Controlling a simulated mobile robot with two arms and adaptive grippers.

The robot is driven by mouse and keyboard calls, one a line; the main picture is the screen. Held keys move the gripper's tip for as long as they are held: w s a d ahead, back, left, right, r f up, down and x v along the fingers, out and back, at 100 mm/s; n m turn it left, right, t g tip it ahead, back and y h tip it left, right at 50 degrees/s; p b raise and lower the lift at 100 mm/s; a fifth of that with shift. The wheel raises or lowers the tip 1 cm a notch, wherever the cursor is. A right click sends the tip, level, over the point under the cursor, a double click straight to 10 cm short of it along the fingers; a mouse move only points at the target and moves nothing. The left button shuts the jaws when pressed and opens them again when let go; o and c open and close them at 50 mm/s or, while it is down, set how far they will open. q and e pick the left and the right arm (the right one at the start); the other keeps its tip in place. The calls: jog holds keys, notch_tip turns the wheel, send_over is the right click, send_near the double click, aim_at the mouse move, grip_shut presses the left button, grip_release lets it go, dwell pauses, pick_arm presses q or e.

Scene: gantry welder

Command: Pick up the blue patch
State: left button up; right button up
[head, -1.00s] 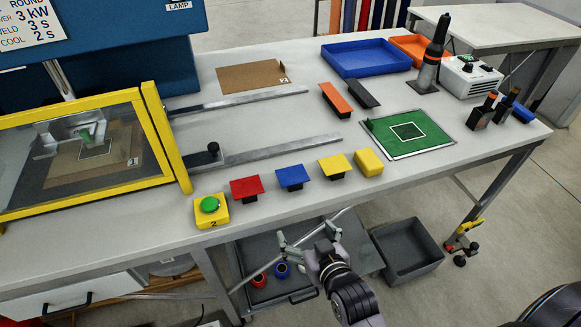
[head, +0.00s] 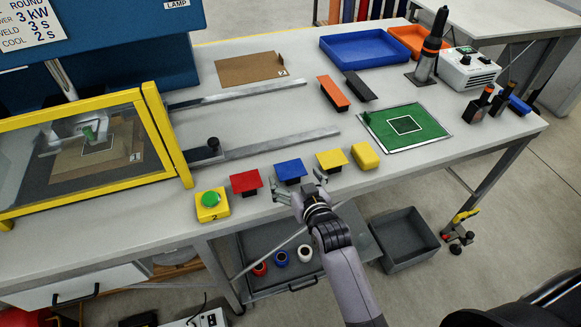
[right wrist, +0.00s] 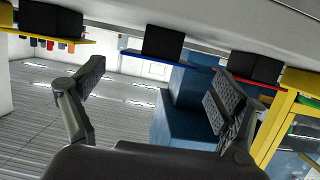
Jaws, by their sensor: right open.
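The blue patch (head: 290,169) is a flat square plate on a dark block near the front edge of the table. It stands between the red patch (head: 246,181) and the yellow patch (head: 332,159). My right gripper (head: 298,187) is open and empty at the front edge, just short of the blue patch, one finger to each side. In the right wrist view, which is upside down, the blue patch (right wrist: 148,57) shows edge-on under its dark block, beyond and between the open fingers (right wrist: 158,90). My left gripper is not in view.
A green button box (head: 211,205) stands left of the red patch, and a yellow block (head: 365,156) right of the yellow patch. A yellow-framed guard (head: 165,140) is at the left. A green mat (head: 425,118) lies at the right.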

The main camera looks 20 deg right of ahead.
aim_at(291, 171)
jog(key=shift+p+x, duration=0.75)
jog(key=shift+x, duration=2)
jog(key=shift+s+d+f, duration=0.1)
jog(key=shift+d+f, duration=0.05)
jog(key=c, duration=1)
